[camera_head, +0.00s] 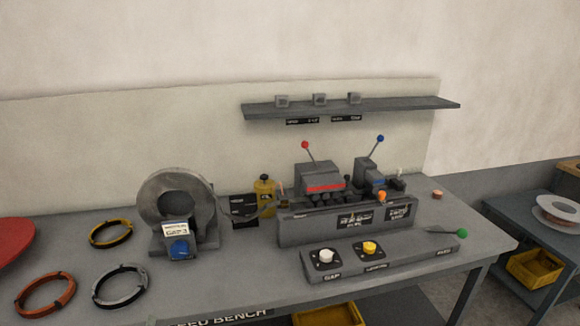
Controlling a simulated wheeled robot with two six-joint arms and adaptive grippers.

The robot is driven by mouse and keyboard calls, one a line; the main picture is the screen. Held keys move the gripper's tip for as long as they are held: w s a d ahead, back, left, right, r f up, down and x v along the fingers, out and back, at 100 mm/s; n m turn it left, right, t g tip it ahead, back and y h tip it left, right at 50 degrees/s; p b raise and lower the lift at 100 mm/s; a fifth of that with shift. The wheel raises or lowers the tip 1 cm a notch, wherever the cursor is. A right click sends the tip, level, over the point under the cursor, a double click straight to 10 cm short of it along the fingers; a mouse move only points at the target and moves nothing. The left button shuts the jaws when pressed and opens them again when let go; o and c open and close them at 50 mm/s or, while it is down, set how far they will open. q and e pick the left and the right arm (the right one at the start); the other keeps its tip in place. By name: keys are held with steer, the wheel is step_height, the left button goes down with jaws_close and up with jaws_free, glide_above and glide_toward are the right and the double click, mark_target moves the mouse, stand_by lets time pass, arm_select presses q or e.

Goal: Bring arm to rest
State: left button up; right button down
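Neither of my arms and neither gripper shows in the head view. The coils lie on the left of the grey bench (250,290): a yellow coil (111,233), a copper-orange coil (45,297) and a grey coil (121,285), each with dark bands. A round grey ring-shaped machine (178,195) stands to the right of them with a white label and a blue knob (180,248). A grey machine (345,220) with a red-tipped lever (305,145) and a blue-tipped lever (380,139) stands further right.
A control panel (390,262) with a white knob (326,255), a yellow knob (370,247) and a green-tipped lever (462,233) lies at the front. A shelf (410,103) hangs behind. A red disc (12,240) is at the left edge. A side table (500,215) holds a spool (557,210).

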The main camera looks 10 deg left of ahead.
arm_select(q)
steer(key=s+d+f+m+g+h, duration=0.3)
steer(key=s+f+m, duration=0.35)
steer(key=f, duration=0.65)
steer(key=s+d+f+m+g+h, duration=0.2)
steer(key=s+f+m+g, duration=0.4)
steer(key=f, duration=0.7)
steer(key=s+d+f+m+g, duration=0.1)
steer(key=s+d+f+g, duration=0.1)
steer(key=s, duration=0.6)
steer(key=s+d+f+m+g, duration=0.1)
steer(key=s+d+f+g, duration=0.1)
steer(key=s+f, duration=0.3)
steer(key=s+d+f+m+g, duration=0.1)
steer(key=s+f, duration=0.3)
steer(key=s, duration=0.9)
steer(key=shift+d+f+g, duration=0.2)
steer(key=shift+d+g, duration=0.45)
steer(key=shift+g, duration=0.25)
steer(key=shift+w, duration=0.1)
